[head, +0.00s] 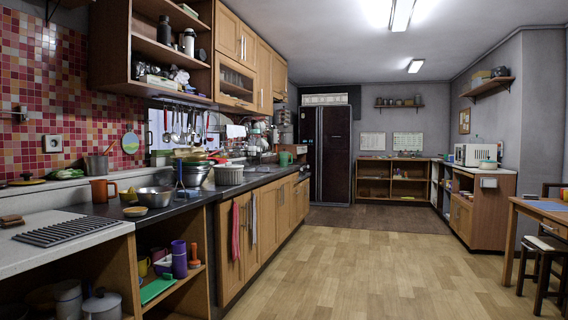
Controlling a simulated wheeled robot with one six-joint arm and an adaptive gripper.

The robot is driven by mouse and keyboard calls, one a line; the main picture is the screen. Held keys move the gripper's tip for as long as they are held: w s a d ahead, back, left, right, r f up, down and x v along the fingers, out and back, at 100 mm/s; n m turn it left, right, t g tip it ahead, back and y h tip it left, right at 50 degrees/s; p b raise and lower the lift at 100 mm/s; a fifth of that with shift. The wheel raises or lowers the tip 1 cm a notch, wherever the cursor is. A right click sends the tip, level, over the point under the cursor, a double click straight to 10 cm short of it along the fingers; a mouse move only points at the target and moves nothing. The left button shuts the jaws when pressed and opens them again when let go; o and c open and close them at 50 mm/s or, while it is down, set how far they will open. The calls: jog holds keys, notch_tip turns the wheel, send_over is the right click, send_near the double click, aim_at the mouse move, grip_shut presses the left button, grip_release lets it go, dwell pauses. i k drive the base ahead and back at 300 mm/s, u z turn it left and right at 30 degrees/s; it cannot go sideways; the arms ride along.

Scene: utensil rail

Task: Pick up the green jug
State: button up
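A green jug (286,158) stands at the far end of the long dark counter on the left, short of the dark fridge. It is small in the head view, and its handle is hard to make out. My gripper is not in view, so I cannot see where it is relative to the jug.
Utensils hang on a rail above. The wooden floor (330,255) is clear down the middle. A table (540,209) and stool (543,248) stand at right.

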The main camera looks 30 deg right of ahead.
aim_at(283, 156)
jog(key=z, duration=0.3)
jog(key=i, duration=0.6)
jog(key=z, duration=1.35)
jog(key=i, duration=1.75)
jog(key=z, duration=0.35)
jog(key=i, duration=1.9)
jog(key=u, duration=1.05)
jog(key=i, duration=1.25)
jog(key=u, duration=1.15)
jog(key=i, duration=0.85)
jog(key=z, duration=0.4)
